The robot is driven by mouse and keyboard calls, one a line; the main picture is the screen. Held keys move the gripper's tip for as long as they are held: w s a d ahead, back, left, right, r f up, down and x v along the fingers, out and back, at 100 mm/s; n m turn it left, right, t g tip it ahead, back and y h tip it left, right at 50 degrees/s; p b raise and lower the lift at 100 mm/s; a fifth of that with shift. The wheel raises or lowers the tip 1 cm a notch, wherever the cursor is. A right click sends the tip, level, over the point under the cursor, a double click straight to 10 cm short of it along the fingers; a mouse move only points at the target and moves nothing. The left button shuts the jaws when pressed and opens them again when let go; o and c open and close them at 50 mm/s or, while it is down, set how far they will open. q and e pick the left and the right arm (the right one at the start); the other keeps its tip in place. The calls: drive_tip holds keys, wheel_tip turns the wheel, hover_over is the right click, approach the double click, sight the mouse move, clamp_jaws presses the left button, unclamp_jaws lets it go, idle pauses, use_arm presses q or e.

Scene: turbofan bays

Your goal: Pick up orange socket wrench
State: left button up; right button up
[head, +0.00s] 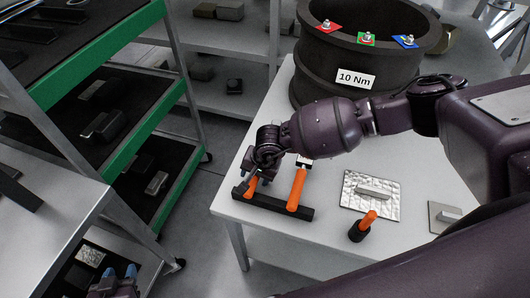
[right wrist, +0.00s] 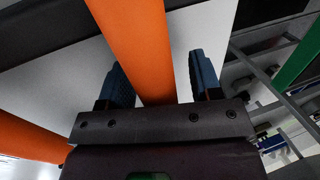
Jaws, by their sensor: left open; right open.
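On the white table, two orange handles lie with their near ends at a black rack (head: 272,204): a left one (head: 252,186) and a right one (head: 297,188). Which is the socket wrench I cannot tell, as the left tool's far end is hidden by my right gripper (head: 260,177). That gripper is open over the left handle. In the right wrist view the orange handle (right wrist: 138,45) runs between the two open fingers (right wrist: 159,80), with the other orange handle (right wrist: 28,140) at the left. My left gripper (head: 121,276) is open and empty at the bottom left.
A short orange-handled tool (head: 368,219) stands in a black holder, near a silver plate (head: 369,191) and a smaller plate (head: 441,217). A dark ring labelled "10 Nm" (head: 357,78) stands at the back. A green-edged shelf cart (head: 144,141) is at the left.

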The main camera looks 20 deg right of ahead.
drive_tip(key=shift+c, duration=0.4)
clamp_jaws()
